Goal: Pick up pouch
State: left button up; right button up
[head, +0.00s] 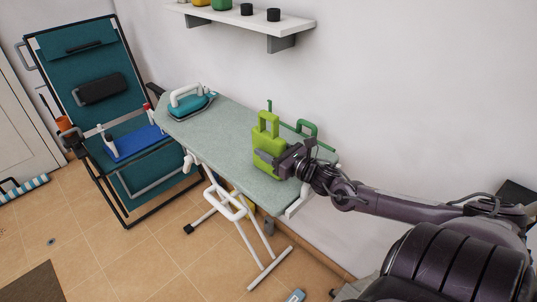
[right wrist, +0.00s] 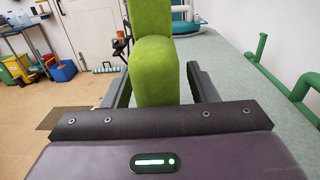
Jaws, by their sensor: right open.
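A lime-green pouch (head: 265,137) with a loop-like top stands upright on the ironing board (head: 228,127), near its right end. My right gripper (head: 272,157) is at the pouch, low on its right side, with its fingers pointing left. In the right wrist view the pouch (right wrist: 154,70) stands between the two open fingers (right wrist: 162,85). A gap shows between the pouch and the right finger; the left finger is closer to it. The pouch's lower part is hidden by the gripper. My left gripper is out of view.
A teal iron (head: 191,102) stands at the board's far left end. Green tubing (head: 307,128) is just behind the pouch, near the wall. A teal folding chair (head: 105,100) holds a blue item (head: 137,141). A wall shelf (head: 243,20) hangs above. Floor at front left is mostly clear.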

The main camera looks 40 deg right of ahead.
jog(key=c, duration=1)
grip_shut()
jog(key=shift+r, duration=0.15)
